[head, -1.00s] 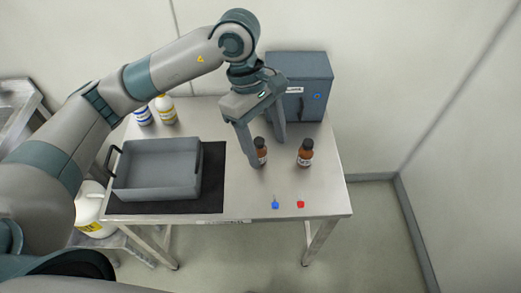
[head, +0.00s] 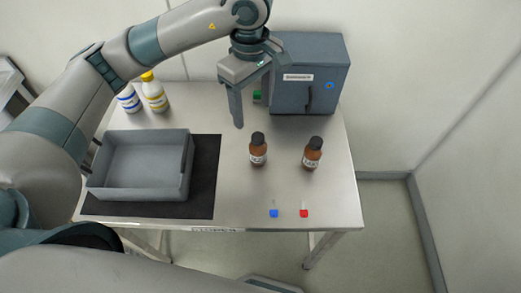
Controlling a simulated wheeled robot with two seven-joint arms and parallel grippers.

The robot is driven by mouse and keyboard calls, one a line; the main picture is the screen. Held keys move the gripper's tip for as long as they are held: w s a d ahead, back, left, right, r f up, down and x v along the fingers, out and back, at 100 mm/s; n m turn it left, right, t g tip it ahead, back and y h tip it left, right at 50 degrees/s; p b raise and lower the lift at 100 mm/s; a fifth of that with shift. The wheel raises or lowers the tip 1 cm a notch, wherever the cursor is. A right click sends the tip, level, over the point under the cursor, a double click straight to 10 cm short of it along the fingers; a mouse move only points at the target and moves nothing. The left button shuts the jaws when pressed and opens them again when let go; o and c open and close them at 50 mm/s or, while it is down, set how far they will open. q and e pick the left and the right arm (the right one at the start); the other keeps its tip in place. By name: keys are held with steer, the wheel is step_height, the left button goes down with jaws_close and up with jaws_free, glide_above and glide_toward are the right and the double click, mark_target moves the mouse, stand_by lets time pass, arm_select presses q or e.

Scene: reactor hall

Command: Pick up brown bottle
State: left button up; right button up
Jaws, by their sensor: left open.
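Two brown bottles with dark caps and white labels stand upright on the steel table (head: 335,200). The left brown bottle (head: 258,150) is near the middle, and the right brown bottle (head: 312,154) stands a little to its right. My left gripper (head: 252,112) is open and empty, pointing down, behind and above the left bottle and apart from it. One finger shows fully; the other is partly hidden. My right gripper is not in view.
A grey bin (head: 140,190) sits on a black mat (head: 206,195) at left. A blue-grey cabinet (head: 308,82) stands at the back. Blue (head: 274,213) and red (head: 304,213) small items lie near the front edge. White bottles (head: 154,95) stand back left.

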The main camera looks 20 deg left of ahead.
mark_target(255, 137)
arm_select(q)
steer(key=shift+w+f+b, duration=0.3)
steer(key=shift+w+f, duration=0.2)
steer(key=shift+f, duration=0.2)
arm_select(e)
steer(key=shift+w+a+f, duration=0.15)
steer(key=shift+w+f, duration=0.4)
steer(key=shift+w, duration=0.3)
arm_select(q)
steer(key=shift+s+r, duration=0.1)
steer(key=shift+s, duration=0.05)
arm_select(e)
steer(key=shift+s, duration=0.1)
arm_select(q)
steer(key=shift+f+p, duration=0.3)
steer(key=shift+f, duration=0.65)
step_height(255, 137, down, 3)
steer(key=shift+f+p, duration=0.15)
steer(key=shift+p, duration=0.45)
step_height(255, 137, down, 6)
steer(key=shift+f+p, duration=0.2)
steer(key=shift+p, duration=0.85)
steer(key=shift+f, duration=0.4)
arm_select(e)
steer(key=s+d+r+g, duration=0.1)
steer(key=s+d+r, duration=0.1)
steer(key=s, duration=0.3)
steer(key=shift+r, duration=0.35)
